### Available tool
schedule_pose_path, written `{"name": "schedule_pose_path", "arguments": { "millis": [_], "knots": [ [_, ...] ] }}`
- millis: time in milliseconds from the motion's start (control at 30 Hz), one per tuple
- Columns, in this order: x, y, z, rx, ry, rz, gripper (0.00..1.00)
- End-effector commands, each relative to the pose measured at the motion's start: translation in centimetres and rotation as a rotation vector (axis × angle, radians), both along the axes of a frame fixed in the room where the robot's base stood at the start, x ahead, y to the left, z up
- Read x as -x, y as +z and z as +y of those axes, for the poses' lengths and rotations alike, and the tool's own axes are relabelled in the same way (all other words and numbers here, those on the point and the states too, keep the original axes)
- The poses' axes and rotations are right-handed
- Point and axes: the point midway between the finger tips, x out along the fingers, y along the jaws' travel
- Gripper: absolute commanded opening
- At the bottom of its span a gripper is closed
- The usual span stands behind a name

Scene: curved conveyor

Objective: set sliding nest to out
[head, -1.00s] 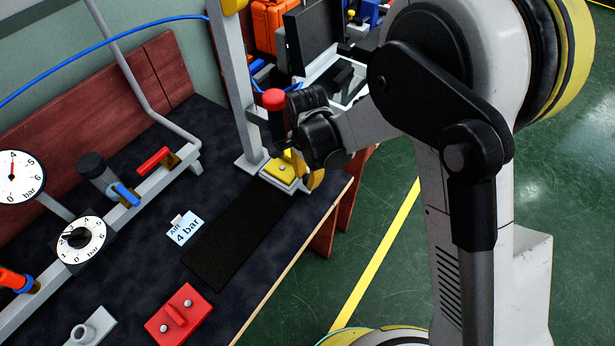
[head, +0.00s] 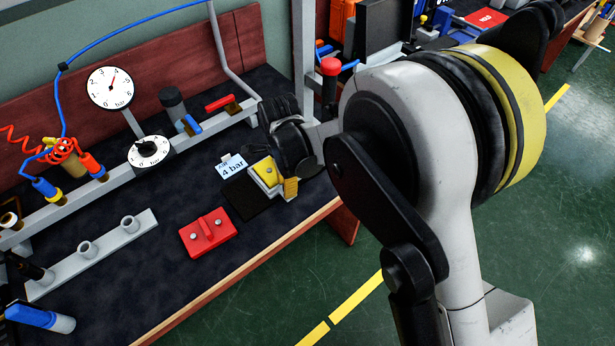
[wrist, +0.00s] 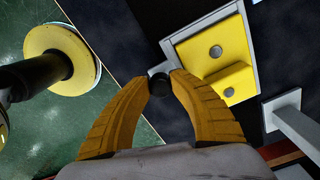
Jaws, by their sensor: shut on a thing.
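The sliding nest (head: 262,173), a yellow block on a light grey carrier, sits on a dark strip (head: 243,202) on the bench, clear of the upright post. It also shows in the wrist view (wrist: 212,50), with silver bolt heads on its yellow top. My gripper (head: 290,188) is at the nest's right front side. In the wrist view, its yellow fingers (wrist: 158,74) are closed around a small dark round knob (wrist: 159,84) beside the carrier's edge. In the head view the knob is hidden behind the gripper and wrist.
An "AIR 4 bar" card (head: 231,168) stands just left of the nest. A red block (head: 207,232) lies farther left toward the front edge. The grey post (head: 304,60) and a red-topped button (head: 330,67) are behind my arm. Gauges (head: 109,88) and valves line the back.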

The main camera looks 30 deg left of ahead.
Motion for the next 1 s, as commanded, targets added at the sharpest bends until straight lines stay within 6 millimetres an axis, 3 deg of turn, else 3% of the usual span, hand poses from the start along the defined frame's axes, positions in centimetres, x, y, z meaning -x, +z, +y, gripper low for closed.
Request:
{"name": "schedule_pose_path", "arguments": {
  "millis": [100, 300, 800, 833, 900, 1000],
  "knots": [
    [1.9, -0.1, 0.6, 0.003, 0.002, 0.001, 0.00],
    [3.7, -0.1, 1.4, 0.002, 0.001, 0.001, 0.00],
    [4.4, -0.1, 1.7, 0.000, 0.002, 0.004, 0.00],
    [4.4, -0.1, 1.7, 0.000, 0.002, 0.004, 0.32],
    [4.4, -0.1, 1.7, 0.000, 0.002, 0.004, 0.49],
    [4.3, -0.1, 1.7, 0.000, 0.001, 0.003, 0.49]
  ]
}}
